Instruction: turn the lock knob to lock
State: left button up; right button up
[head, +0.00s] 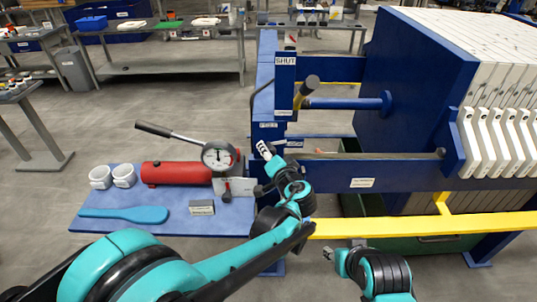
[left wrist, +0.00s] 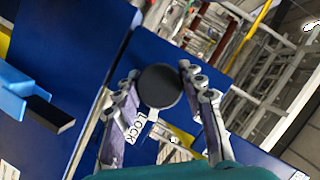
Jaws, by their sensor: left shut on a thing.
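The lock knob (left wrist: 160,87) is a dark round knob in the middle of the left wrist view. My left gripper (left wrist: 158,92) has one finger on each side of it and is shut on it. A white LOCK label (left wrist: 140,125) lies just below the knob, partly behind a finger. In the head view my left gripper (head: 268,152) is at the blue post, and I cannot make out the knob there. My right gripper (head: 342,250) is low in front of the yellow rail, empty, with its fingertips apart.
A blue side shelf (head: 95,222) holds a red cylinder (head: 175,172), a pressure gauge (head: 218,155) with a lever, white cups and a blue paddle (head: 125,214). A SHUT label (head: 285,61) and a black-ended handle (head: 312,83) are above. A yellow rail (head: 420,226) runs across the front.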

pick_arm(q)
jog(key=shift+m+y+b, duration=0.35)
jog(key=shift+m+y, duration=0.15)
jog(key=shift+m, duration=0.5)
jog(key=o, duration=1.2)
jog(key=v, duration=0.7)
jog(key=shift+s+d+f, duration=0.1)
jog(key=shift+s, duration=0.15)
